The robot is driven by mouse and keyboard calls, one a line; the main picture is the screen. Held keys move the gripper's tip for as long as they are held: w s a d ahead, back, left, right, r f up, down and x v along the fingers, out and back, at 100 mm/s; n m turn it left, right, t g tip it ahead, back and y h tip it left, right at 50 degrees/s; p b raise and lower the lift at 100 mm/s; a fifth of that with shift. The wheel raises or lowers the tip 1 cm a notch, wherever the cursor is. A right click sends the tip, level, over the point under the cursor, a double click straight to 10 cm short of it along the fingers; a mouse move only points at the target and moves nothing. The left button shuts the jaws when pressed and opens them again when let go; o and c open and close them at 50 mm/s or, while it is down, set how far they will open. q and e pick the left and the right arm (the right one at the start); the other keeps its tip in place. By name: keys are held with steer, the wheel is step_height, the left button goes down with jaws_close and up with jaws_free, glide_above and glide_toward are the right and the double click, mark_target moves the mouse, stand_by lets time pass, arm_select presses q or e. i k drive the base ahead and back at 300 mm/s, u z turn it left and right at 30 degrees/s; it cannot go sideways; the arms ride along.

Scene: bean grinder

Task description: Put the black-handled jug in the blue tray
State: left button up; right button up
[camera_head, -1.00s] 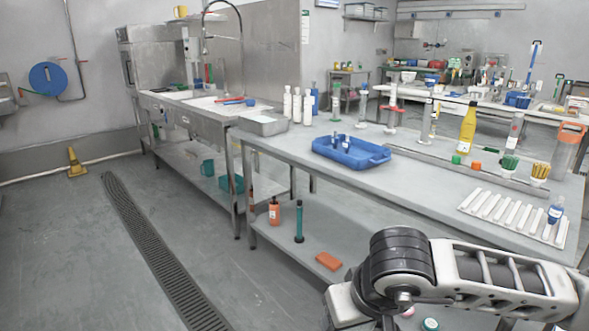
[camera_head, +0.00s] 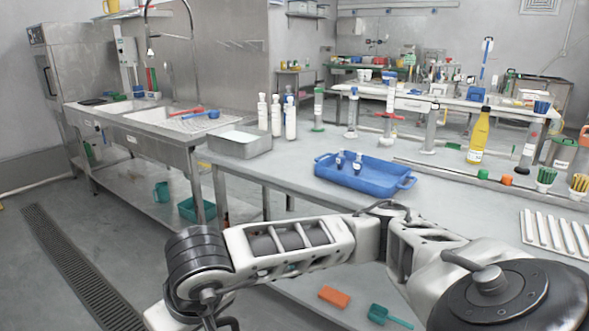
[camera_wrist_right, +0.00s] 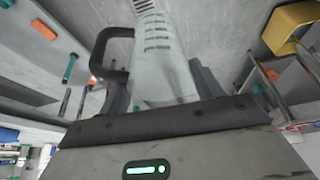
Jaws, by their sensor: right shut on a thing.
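The blue tray (camera_head: 383,183) lies on the steel table, with two small blue-labelled bottles (camera_head: 357,163) standing at its left part. In the right wrist view, the jug (camera_wrist_right: 160,62) is a pale, cloudy vessel with graduation marks and a black handle (camera_wrist_right: 107,50) on its left side. My right gripper (camera_wrist_right: 160,95) is shut on the jug, which is lifted clear of any surface I can see. In the head view my arm crosses below the tray, and its gripper and the jug are out of that frame. My left gripper is not in view.
White bottles (camera_head: 276,116) and a steel basin (camera_head: 240,142) stand left of the tray. The table in front of the tray is partly bare.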

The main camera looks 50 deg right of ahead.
mark_target(383, 185)
steer(key=z, duration=0.45)
steer(key=i, duration=1.3)
steer(key=z, duration=1.1)
